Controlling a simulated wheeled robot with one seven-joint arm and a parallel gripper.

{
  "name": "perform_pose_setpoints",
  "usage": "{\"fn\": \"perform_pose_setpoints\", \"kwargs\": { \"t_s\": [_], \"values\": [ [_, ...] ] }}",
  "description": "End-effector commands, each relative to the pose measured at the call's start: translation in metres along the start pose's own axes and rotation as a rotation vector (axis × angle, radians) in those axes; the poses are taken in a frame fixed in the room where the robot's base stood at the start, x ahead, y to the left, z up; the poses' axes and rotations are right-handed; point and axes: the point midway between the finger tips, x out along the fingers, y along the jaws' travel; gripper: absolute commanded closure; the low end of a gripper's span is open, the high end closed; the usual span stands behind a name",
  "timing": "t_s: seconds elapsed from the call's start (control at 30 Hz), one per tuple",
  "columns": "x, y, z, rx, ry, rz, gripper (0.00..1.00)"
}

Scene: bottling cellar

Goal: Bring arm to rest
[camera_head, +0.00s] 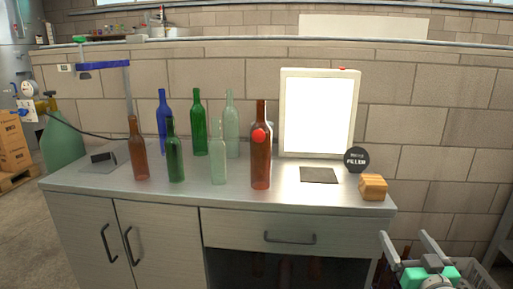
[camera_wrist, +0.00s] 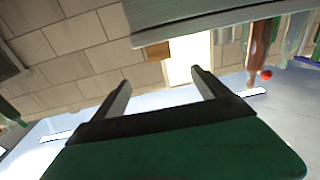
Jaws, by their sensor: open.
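My gripper (camera_head: 406,241) is in the lower right of the head view, in front of the counter's right end. Its two fingers are apart with nothing between them. In the wrist view the gripper (camera_wrist: 160,80) also shows spread, empty fingers, with the wall and the lit panel (camera_wrist: 188,58) beyond them. That view looks turned upside down. My gripper touches nothing that I can see.
The counter (camera_head: 320,199) bears several bottles, including a brown one (camera_head: 260,165) with a red disc. The bright panel (camera_head: 319,113), a dark round sign (camera_head: 357,159) and a wooden block (camera_head: 374,187) stand right.

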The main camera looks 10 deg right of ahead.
Motion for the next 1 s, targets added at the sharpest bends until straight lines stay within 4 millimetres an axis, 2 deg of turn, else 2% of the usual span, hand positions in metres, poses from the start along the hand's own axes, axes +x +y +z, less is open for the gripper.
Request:
{"fn": "perform_pose_setpoints", "kwargs": {
  "t_s": [0.03,0.17,0.27,0.4,0.53,0.63,0.73,0.8,0.9,1.0],
  "values": [
    [0.005,-0.009,-0.006,-0.003,-0.02,-0.022,0.15],
    [0.015,-0.035,-0.007,-0.004,-0.087,-0.085,0.15],
    [0.024,-0.064,-0.009,-0.006,-0.163,-0.153,0.15],
    [0.032,-0.119,-0.014,-0.019,-0.321,-0.27,0.15],
    [0.026,-0.176,-0.023,-0.043,-0.52,-0.374,0.15],
    [0.007,-0.222,-0.043,-0.075,-0.72,-0.435,0.15],
    [-0.03,-0.258,-0.076,-0.118,-0.949,-0.441,0.15],
    [-0.059,-0.272,-0.102,-0.14,-1.089,-0.401,0.15],
    [-0.098,-0.28,-0.136,-0.151,-1.236,-0.317,0.15],
    [-0.124,-0.28,-0.154,-0.145,-1.32,-0.246,0.15]
  ]
}}
